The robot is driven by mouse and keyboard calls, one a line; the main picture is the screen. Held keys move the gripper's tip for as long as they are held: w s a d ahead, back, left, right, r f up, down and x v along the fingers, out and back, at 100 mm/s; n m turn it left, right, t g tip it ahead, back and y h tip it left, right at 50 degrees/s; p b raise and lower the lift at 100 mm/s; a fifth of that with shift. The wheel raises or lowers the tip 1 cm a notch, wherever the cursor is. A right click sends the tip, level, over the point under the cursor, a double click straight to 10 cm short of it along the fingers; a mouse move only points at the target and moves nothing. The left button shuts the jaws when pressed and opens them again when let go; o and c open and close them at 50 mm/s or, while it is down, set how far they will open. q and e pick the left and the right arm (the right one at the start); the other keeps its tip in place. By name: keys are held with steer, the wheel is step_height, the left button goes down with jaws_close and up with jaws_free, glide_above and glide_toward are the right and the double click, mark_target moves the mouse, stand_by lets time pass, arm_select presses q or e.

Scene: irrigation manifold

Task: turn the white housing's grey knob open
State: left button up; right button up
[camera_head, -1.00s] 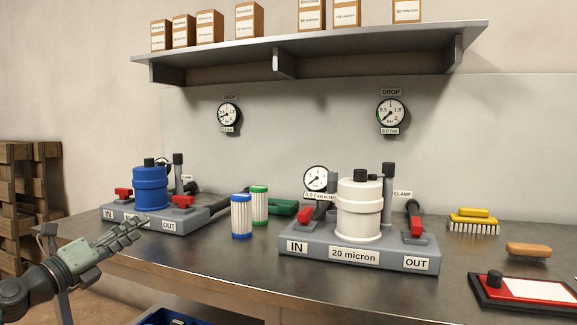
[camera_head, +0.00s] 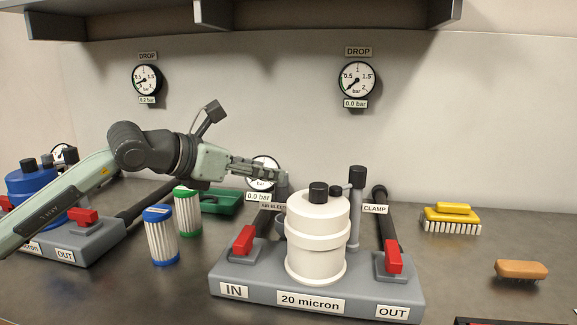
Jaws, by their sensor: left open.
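The white housing (camera_head: 318,240) stands upright on a grey base labelled "20 micron", with a black cap (camera_head: 318,192) on top. A grey knob (camera_head: 281,187) stands behind and left of the housing, above a label that seems to read "air bleed". My left gripper (camera_head: 284,174) is open, its fingers pointing right at the top of this knob. They overlap it in the picture; whether they touch it I cannot tell. The fingers partly cover the small gauge (camera_head: 258,183) behind. My right gripper is out of view.
Blue-ended (camera_head: 161,237) and green-ended (camera_head: 187,212) cartridges stand left. A yellow brush (camera_head: 451,217) and a brown brush (camera_head: 522,270) lie right.

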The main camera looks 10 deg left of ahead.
arm_select(q)
steer(key=p+x, duration=0.1)
steer(key=x, duration=0.5)
steer(key=shift+r, duration=0.1)
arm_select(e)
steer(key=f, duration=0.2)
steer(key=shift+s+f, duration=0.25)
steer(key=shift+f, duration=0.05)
arm_select(q)
steer(key=shift+c, duration=0.6)
jaws_close()
